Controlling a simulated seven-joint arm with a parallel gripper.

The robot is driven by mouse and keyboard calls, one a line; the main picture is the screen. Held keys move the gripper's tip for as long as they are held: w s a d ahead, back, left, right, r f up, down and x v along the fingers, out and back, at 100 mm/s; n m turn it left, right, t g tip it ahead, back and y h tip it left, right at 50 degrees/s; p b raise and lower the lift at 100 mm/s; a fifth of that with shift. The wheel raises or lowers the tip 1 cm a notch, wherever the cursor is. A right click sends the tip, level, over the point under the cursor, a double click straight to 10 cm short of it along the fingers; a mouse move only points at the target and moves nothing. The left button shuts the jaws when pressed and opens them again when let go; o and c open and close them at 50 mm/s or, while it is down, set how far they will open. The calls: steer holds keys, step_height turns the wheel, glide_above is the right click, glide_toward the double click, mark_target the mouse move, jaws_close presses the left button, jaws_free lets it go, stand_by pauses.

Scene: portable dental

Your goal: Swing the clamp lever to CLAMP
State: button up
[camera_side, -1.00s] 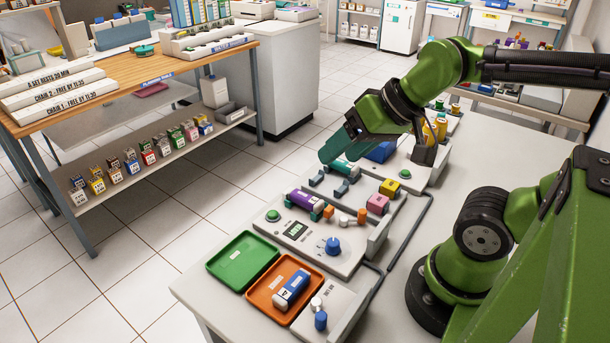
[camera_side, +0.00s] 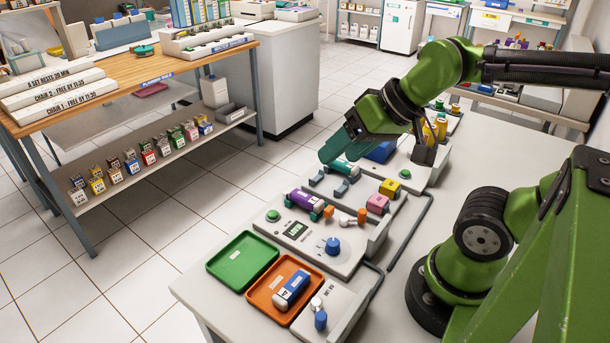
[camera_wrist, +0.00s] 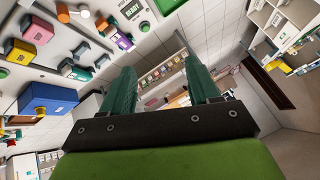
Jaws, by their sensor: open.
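Two orange-ended pieces, one a knob (camera_side: 361,215), sit beside a purple cylinder (camera_side: 303,201) on the grey console (camera_side: 317,241); these look like the lever, but no CLAMP marking is readable. In the wrist view an orange knob (camera_wrist: 63,13) on a pale stem is at the top left, and the purple cylinder (camera_wrist: 123,42) is right of it. My gripper (camera_side: 336,160) is above the bench behind the purple cylinder, apart from the orange pieces. In the wrist view its two teal fingers (camera_wrist: 158,75) are spread with nothing between them.
Pink (camera_side: 377,203) and yellow (camera_side: 389,188) blocks sit right of the console. A green tray (camera_side: 226,270) and an orange tray (camera_side: 259,298) with a blue-white box (camera_side: 291,290) are in front. A blue box (camera_side: 381,151) is near my gripper.

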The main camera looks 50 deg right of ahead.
steer(key=shift+w+d+f, duration=0.1)
steer(key=shift+d+f, duration=0.05)
steer(key=shift+f, duration=0.1)
steer(key=shift+c, duration=1.3)
steer(key=n+g+h, duration=0.2)
steer(key=n+g, duration=0.5)
steer(key=n, duration=0.2)
glide_toward(363, 211)
step_height(363, 211, down, 9)
steer(key=shift+w+f, duration=0.1)
steer(key=shift+f, duration=0.15)
steer(key=shift+c, duration=0.3)
jaws_close()
